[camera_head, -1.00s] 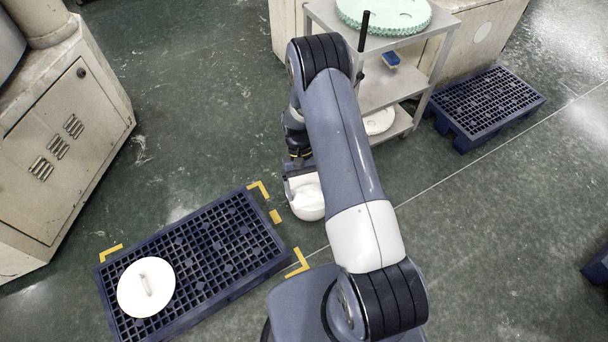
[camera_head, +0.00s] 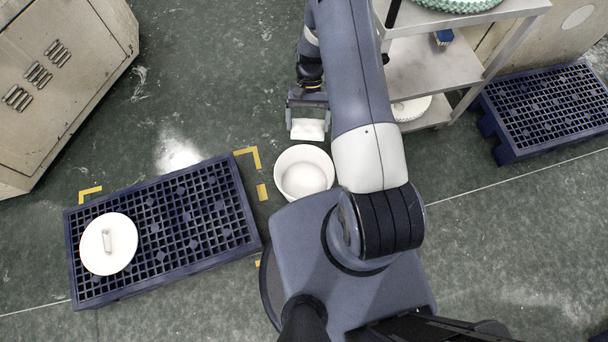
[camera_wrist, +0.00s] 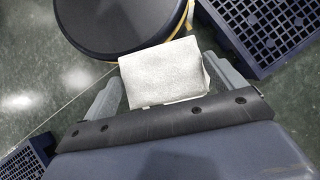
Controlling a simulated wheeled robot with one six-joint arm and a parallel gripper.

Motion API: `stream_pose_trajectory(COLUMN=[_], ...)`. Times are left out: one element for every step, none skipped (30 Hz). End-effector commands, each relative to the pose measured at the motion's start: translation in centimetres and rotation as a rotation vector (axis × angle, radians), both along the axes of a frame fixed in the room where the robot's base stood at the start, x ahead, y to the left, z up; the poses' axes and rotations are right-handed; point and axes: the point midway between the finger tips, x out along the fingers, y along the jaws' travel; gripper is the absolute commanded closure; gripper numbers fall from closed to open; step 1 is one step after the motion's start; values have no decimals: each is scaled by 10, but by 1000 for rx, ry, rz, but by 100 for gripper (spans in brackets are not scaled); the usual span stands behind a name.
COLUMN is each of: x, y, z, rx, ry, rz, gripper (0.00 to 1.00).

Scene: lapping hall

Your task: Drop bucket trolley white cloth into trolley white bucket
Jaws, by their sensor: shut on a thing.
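A white cloth (camera_head: 308,129) is held by my gripper (camera_head: 307,112), which is shut on it. In the wrist view the cloth (camera_wrist: 163,72) appears as a folded, textured pad between the two fingers (camera_wrist: 165,90). The round white bucket (camera_head: 318,160) stands open and upright on the floor, close to my base. In the head view the cloth appears just beyond the bucket's far rim, apart from it in the picture. Its height above the floor is hard to tell. I cannot make out the bucket in the wrist view.
A blue pallet (camera_head: 190,240) with a white round lid (camera_head: 109,244) lies left, beside yellow floor marks (camera_head: 262,192). A grey shelf trolley (camera_head: 430,68) stands right, with another blue pallet (camera_head: 550,105) past it. A beige cabinet (camera_head: 60,80) is upper left.

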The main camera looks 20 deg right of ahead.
Motion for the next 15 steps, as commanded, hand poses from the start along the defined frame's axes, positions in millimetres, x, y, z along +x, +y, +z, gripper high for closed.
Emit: stream_pose_trajectory(x=[-1,-2,-3,-3,-3,-4,-4,-5,-5,-5,-5,-5,-6,-6,-6], y=[0,0,0,1,1,1,1,1,1,1,1,1,1,1,1], z=[-22,-28,-37,-43,-49,-57,-64,-70,-78,-84,-90,-99,-105,-111,-119], rx=[0,0,1,-1,0,0,0,0,-1,-1,0,0,0,-1,0], ry=[1,1,2,1,1,0,1,2,1,1,1,2,2,1,1], rz=[-41,-65,-96,-122,-145,-178,-203,-227,-259,-285,-309,-342,-367,-391,-424], gripper=[35,35,35,35,35,35,35,35,35,35,35,35,35,35,35])
